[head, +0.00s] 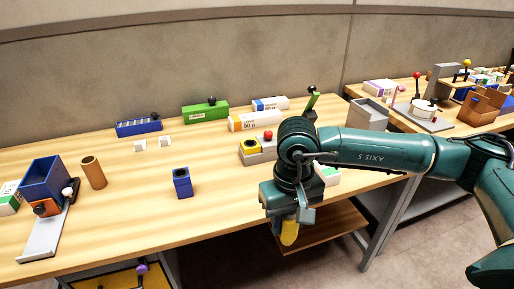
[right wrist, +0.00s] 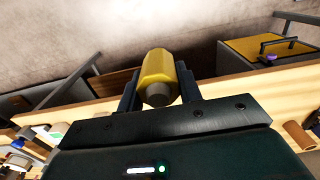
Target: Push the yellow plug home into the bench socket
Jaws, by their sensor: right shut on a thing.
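The yellow plug (head: 289,232) is gripped in my right gripper (head: 289,217), pointing downward in the head view, near the bench's front edge. In the right wrist view the yellow plug (right wrist: 158,70) sits between the two dark fingers of the right gripper (right wrist: 158,88), with a grey round end facing the camera. A grey block (head: 258,156) behind my right arm carries a yellow-rimmed dark opening (head: 251,146), which looks like the bench socket, beside a red ball knob (head: 268,135). The plug is well apart from it. My left gripper is not in view.
A blue block with a dark top (head: 183,184) and a brown cylinder (head: 93,173) stand left on the wooden bench (head: 130,215). A green box (head: 205,113) and white-orange cartons (head: 255,120) lie at the back. A lower shelf (head: 320,228) shows under the arm.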

